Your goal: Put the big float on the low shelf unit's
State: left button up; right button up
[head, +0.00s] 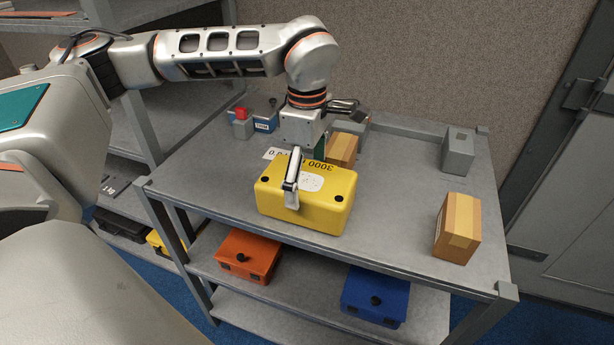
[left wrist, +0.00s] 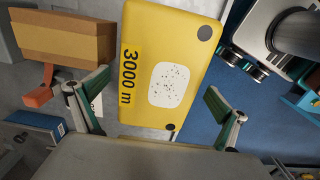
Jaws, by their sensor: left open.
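The yellow box-shaped float (head: 330,205), marked 3000 m with a white speckled patch, rests near the front edge of the grey shelf unit's (head: 385,215) top. My left gripper (head: 308,174) is just above it, pointing down and open. In the left wrist view the float (left wrist: 185,40) shows between and beyond the two spread fingers (left wrist: 157,88). Whether a finger touches it I cannot tell. My right gripper is out of view.
A cardboard box (head: 342,150) stands close behind the float, another box (head: 457,228) at the right. A grey block (head: 457,150) is at the back right. Orange (head: 247,262) and blue (head: 375,300) cases sit on the lower shelf. The top between float and right box is clear.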

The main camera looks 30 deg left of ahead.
pick_arm(q)
notch_tip(320, 180, up, 12)
jog(key=p, duration=0.2)
dwell(0.4)
